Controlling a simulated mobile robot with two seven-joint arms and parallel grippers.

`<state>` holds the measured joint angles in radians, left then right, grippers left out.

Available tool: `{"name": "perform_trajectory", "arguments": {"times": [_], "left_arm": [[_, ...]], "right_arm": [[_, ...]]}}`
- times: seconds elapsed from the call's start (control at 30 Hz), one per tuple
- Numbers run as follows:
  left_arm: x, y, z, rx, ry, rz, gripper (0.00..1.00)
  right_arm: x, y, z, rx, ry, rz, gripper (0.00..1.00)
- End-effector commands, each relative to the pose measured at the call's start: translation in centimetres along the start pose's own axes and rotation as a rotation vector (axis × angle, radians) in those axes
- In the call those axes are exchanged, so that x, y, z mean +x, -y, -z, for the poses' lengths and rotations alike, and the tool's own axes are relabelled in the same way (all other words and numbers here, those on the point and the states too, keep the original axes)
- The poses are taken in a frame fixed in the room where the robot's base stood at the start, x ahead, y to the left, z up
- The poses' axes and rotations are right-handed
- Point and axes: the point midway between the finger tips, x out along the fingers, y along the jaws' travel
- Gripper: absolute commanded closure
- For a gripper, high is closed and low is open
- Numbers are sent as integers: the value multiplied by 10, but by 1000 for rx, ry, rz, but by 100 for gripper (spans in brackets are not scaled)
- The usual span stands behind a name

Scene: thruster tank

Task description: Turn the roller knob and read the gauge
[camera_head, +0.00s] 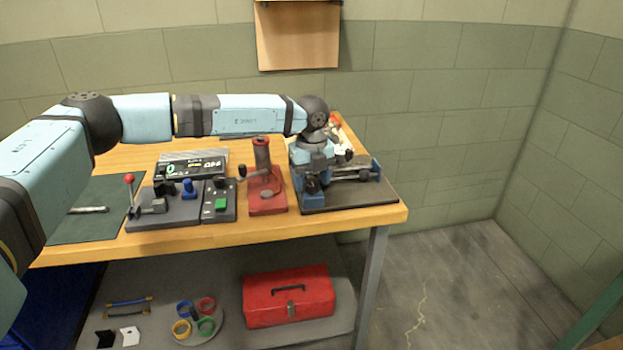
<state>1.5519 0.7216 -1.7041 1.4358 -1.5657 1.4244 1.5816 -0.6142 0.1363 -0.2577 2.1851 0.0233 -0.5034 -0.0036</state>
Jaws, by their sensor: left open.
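My left gripper (313,185) points down over the left part of a dark-based fixture (345,197) at the right end of the table. Its jaws are open, and I cannot tell whether they touch the fixture. The fixture carries a grey metal roller-like part (355,173) and blue parts; the gripper hides its left side. No roller knob can be made out clearly there. A black display box (190,165) with lit green and white digits stands at the back of the table; its reading is too small to be sure of. My right gripper is not in view.
Left of the fixture are a red stand with an upright cylinder (265,185), a green-button box (220,204) and a grey lever panel (165,212) with a red-ball lever. A dark green mat (95,215) lies further left. A red toolbox (289,297) sits on the lower shelf.

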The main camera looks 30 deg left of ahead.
Motion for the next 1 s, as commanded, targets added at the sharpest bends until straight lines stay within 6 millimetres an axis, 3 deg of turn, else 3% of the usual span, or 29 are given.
{"name": "perform_trajectory", "arguments": {"times": [0.03, 0.2, 0.23, 0.63, 1.0], "left_arm": [[0, 0, 0, 0, 0, 0, 44], [0, 0, 0, 0, 0, 0, 83], [0, 0, 0, 0, 0, 0, 86], [0, 0, 0, 67, -2, -1, 86], [-1, 1, 1, 354, -3, -1, 86]], "right_arm": [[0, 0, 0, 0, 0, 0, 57], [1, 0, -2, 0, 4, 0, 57], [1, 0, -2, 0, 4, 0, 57], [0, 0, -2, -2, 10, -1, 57], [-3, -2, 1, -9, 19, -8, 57]]}}
